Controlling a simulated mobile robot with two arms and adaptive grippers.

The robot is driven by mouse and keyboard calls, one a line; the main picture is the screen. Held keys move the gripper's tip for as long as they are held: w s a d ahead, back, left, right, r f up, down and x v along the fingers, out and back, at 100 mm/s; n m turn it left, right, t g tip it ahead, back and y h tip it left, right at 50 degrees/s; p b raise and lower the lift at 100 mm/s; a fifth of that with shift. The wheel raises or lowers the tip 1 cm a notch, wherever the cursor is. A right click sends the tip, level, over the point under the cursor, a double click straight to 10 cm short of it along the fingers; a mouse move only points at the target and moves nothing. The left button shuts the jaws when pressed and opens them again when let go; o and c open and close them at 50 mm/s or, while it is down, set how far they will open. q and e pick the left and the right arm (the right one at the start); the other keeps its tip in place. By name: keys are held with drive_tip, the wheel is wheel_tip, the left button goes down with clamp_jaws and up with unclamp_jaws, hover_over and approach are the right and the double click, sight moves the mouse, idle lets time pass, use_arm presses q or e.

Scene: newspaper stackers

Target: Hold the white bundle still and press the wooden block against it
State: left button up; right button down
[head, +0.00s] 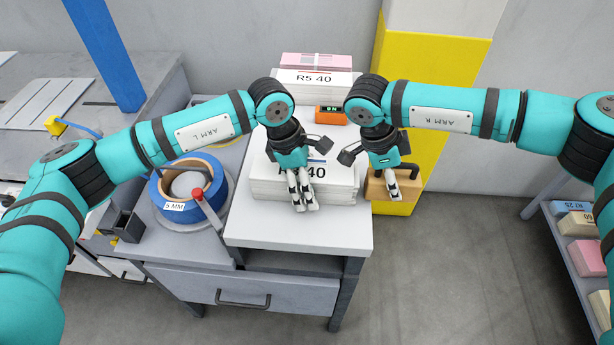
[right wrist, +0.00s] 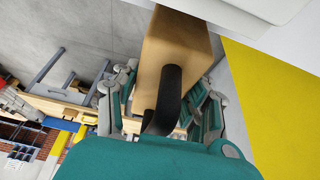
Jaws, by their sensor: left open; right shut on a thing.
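The white bundle (head: 268,190) lies flat on the light table top, with a label ending in "40" partly hidden by my left arm. My left gripper (head: 304,200) is over the bundle's front part with its fingers pointing down, open; whether it touches the bundle is unclear. The wooden block (head: 375,189) is at the bundle's right side, by the table's right edge. My right gripper (head: 394,193) is shut on the block. In the right wrist view the block (right wrist: 178,45) and its black handle (right wrist: 171,88) show between the fingers (right wrist: 165,100).
An orange display box (head: 331,115) and another white bundle (head: 310,84) are behind. A blue strap roll (head: 168,203) and a red-handled lever (head: 209,208) stand left. A yellow post (head: 420,110) is close behind my right gripper. The table's front strip (head: 300,230) is clear.

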sight(408, 164)
use_arm(q)
drive_tip(key=c, duration=1.7)
drive_tip(key=shift+s, duration=0.1)
use_arm(e)
drive_tip(key=shift+a, duration=1.35)
idle(0.3)
drive_tip(key=shift+d, duration=0.1)
drive_tip(key=shift+d, duration=1.75)
drive_tip(key=shift+r, duration=0.1)
drive_tip(key=shift+r, duration=3.45)
